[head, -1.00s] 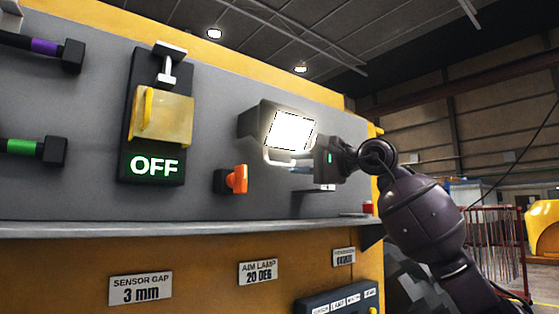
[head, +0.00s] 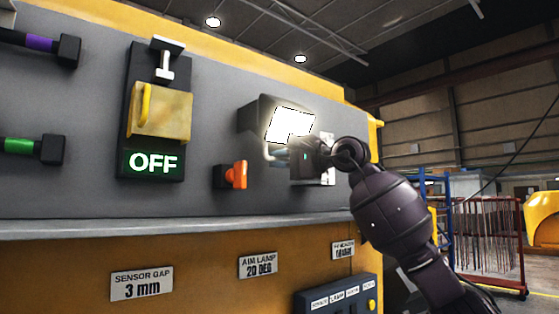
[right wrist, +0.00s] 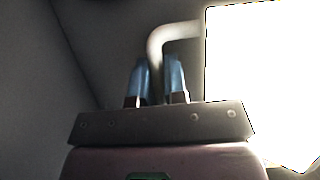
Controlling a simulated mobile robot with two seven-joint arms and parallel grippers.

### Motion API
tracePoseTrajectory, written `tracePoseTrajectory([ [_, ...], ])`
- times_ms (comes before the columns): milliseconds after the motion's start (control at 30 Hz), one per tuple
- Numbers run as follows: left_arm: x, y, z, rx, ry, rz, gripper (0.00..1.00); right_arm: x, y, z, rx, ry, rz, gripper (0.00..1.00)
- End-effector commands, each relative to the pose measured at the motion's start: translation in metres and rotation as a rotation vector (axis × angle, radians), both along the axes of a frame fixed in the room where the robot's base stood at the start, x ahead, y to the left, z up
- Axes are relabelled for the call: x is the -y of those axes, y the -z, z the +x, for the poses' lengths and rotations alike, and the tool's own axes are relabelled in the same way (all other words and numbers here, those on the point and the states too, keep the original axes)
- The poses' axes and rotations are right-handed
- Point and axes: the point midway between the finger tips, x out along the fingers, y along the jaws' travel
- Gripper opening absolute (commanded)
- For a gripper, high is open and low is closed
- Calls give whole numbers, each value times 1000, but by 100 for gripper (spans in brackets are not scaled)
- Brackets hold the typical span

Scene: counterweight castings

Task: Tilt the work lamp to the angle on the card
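The work lamp (head: 257,114) is a dark housing with a bright white face on the grey panel in the head view. Its glowing face (right wrist: 255,80) fills the right side of the right wrist view. A pale bent handle (right wrist: 158,50) runs from the lamp down between the fingers of my right gripper (right wrist: 157,82). The blue fingers lie close on both sides of the handle and look shut on it. In the head view the right gripper (head: 279,155) is at the lamp's lower edge. The card (head: 258,266) reads AIM LAMP 20 DEG. My left gripper is not in view.
Left of the lamp are an orange knob (head: 236,175) and a yellow-covered switch (head: 159,112) above a lit OFF sign (head: 152,163). A grey ledge (head: 130,228) runs below. A labelled control box (head: 340,299) sits lower right.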

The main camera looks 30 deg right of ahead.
Motion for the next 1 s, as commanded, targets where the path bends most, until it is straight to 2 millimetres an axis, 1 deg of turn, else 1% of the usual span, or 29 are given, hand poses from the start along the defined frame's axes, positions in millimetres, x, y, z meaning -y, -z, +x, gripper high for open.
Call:
tracePoseTrajectory([
  [200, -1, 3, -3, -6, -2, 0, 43, 0, 1, -2, -1, 1, -2, 0],
  [400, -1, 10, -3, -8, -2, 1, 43, 2, 1, -15, -1, 3, -3, 0],
  [600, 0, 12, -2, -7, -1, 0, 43, 2, -2, -25, 0, 1, -1, 0],
  [900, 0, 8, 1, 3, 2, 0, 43, 2, -3, -26, 0, 0, 0, 0],
  [933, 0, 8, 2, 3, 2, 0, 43, 2, -3, -26, 0, 0, 0, 16],
  [967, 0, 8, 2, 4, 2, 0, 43, 2, -3, -26, 0, 0, 0, 20],
  [1000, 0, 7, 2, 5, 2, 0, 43, 2, -3, -26, 0, 0, 0, 21],
])
